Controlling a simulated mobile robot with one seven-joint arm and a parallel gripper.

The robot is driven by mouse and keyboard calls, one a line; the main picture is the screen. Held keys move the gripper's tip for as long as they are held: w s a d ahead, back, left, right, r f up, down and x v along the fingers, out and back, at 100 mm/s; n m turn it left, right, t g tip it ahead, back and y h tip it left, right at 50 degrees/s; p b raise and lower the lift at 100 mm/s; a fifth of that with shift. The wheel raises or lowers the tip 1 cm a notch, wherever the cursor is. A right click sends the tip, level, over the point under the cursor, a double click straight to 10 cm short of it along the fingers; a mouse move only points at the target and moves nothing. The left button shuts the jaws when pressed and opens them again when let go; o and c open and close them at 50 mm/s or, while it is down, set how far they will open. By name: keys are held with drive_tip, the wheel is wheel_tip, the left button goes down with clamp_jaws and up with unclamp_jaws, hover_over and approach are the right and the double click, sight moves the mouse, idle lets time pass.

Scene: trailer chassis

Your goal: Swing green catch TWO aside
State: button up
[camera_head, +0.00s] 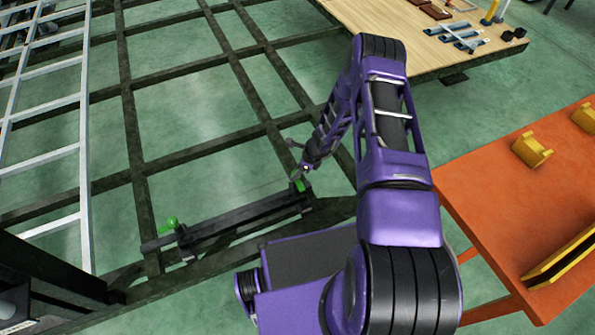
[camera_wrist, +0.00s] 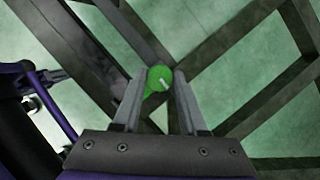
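One green catch (camera_head: 299,183) is at the right end of a dark bar (camera_head: 235,220) on the chassis. In the wrist view this green catch (camera_wrist: 158,79) shows as a rounded green piece with a small pale mark, at and between my fingertips. A second green catch (camera_head: 171,224) stands near the left end of the bar, away from my gripper. No number is readable on either. My gripper (camera_head: 304,170) is at the right-hand catch, and in the wrist view its two fingers (camera_wrist: 167,74) are apart. I cannot tell whether they touch the catch.
Dark chassis beams (camera_head: 133,150) form a grid over the green floor. A pale ladder-like frame (camera_head: 84,150) lies at left. An orange table (camera_head: 500,205) with yellow brackets (camera_head: 532,150) stands at right. A wooden table (camera_head: 375,25) with tools is at the back.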

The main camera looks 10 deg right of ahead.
clamp_jaws()
